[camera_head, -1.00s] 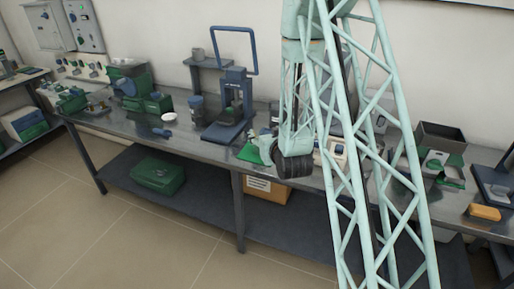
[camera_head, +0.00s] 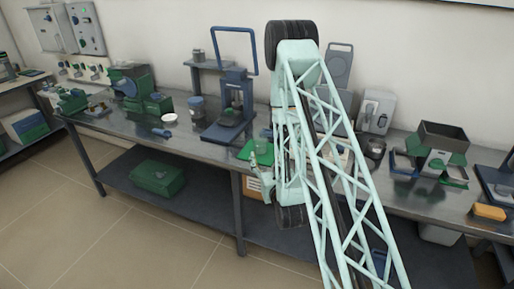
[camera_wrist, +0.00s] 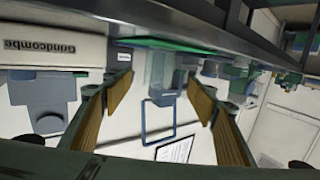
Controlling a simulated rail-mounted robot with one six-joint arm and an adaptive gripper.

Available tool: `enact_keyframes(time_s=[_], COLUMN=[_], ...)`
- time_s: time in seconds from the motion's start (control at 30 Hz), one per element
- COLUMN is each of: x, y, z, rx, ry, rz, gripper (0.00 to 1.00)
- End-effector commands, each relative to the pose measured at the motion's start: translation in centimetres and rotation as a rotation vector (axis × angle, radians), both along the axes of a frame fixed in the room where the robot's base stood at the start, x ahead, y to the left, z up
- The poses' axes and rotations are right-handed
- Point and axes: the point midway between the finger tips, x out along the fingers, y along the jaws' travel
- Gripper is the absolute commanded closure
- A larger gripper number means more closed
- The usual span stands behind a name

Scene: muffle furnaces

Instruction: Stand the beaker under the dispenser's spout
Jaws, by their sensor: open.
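In the wrist view, which looks upside down, a clear beaker-like vessel (camera_wrist: 158,70) stands at the green mat (camera_wrist: 180,45). My gripper (camera_wrist: 160,90) is open, with its two tan-padded fingers apart on either side of the vessel in the picture. The vessel looks farther off than the fingertips, and nothing is held. In the head view my gripper (camera_head: 256,168) is small, at the bench's front edge by the green mat (camera_head: 254,150). I cannot make out the beaker there. A pale grey unit (camera_head: 375,110) at the back may be the dispenser; its spout is not clear.
A blue press with a tall loop handle (camera_head: 232,105) stands left of the mat. A dark jar (camera_head: 375,150) and a hopper machine (camera_head: 443,140) stand to the right. My lattice arm covers part of the bench.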

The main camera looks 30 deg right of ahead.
Motion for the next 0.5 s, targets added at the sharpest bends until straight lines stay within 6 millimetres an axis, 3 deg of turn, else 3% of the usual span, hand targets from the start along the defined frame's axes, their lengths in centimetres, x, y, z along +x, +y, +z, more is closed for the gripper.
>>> enact_keyframes(time_s=[0.2, 0.5], x=[-1.0, -1.4], y=[-0.5, -0.6], z=[-1.8, -2.0], rx=[-0.007, -0.01], ry=[-0.033, -0.048], rz=[-0.011, -0.014], gripper=[0.47, 0.47])
